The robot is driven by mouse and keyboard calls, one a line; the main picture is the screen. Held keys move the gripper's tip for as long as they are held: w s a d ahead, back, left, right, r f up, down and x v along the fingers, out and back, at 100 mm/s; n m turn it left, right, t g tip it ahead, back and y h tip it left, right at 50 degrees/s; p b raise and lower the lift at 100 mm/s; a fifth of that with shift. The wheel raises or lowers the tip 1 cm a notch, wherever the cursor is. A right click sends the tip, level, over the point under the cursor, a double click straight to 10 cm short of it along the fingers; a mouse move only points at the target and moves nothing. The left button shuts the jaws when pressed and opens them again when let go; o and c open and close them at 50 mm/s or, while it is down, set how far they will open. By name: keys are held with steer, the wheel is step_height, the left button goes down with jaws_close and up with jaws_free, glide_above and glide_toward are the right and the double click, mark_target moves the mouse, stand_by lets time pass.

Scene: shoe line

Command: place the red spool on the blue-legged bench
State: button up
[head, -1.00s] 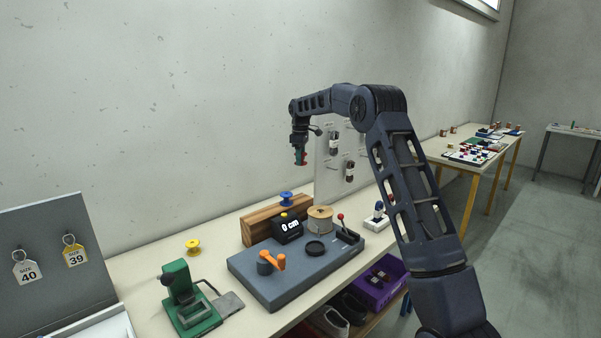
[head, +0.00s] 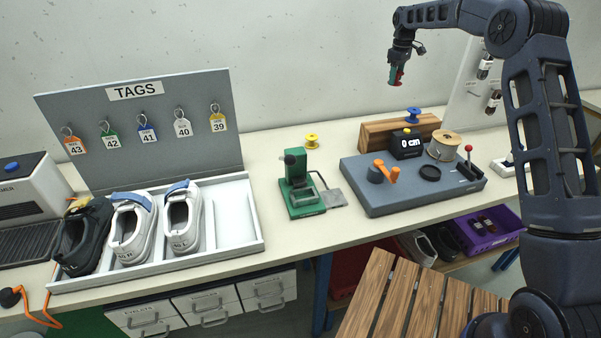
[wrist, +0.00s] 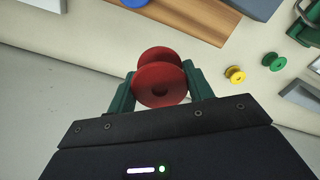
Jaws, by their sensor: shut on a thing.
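The red spool (wrist: 160,80) is held between the green fingers of my gripper (wrist: 161,88), seen close up in the wrist view. In the head view my gripper (head: 397,72) hangs, fingers down, in the air near the wall, and little of the spool shows. The blue-legged bench (head: 290,227) is the long pale-topped workbench along the wall.
A yellow spool (head: 311,141) and a green device (head: 298,184) stand left of a grey fixture board (head: 365,193). A shoe tray (head: 250,242) and tag board (head: 165,125) fill the left. Bare top shows around the yellow spool. A slatted wooden surface (head: 388,305) is in front.

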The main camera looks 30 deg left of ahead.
glide_above(346, 141)
step_height(346, 141, down, 6)
step_height(346, 141, down, 20)
steer(key=shift+s+f, duration=0.1)
steer(key=shift+f, duration=0.05)
steer(key=shift+f, duration=0.15)
steer(key=o, duration=1)
steer(key=shift+c, duration=0.2)
step_height(346, 141, up, 12)
steer(key=shift+d+r, duration=0.1)
steer(key=shift+r, duration=0.1)
